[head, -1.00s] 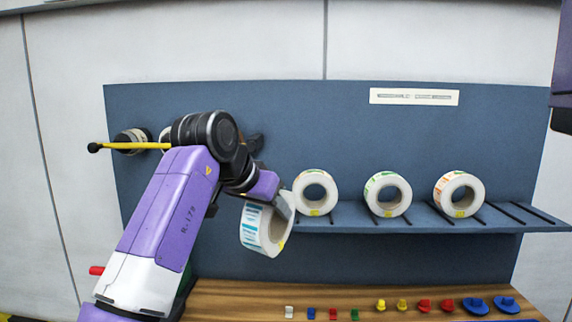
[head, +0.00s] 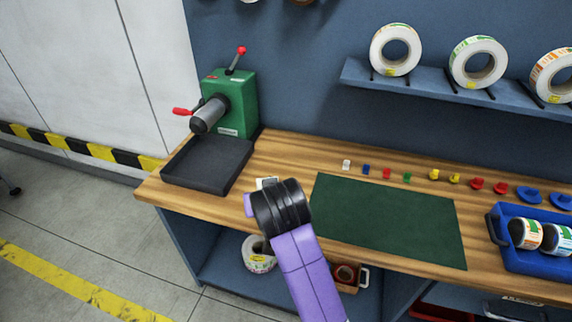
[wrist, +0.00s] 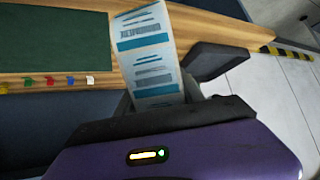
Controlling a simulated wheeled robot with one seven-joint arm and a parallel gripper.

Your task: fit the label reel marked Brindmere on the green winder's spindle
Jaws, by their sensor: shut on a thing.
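The green winder (head: 238,100) stands at the bench's back left corner. Its grey spindle (head: 208,115) points toward the front left and looks bare. My gripper (wrist: 172,92) is shut on a white label reel (wrist: 150,50) with teal printed labels, seen edge-on in the wrist view. The brand on it is too small to read. In the head view my arm's dark wrist joint hides most of the gripper and reel, in front of the winder and to its right. A small white patch beside the joint may be the reel's edge.
A black tray (head: 207,163) lies below the spindle. The winder has a red-knobbed lever (head: 236,60) and a red handle (head: 182,112). A green mat (head: 390,220), small coloured parts and a blue crate (head: 490,228) lie rightward. Other reels stand on the shelf (head: 425,93).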

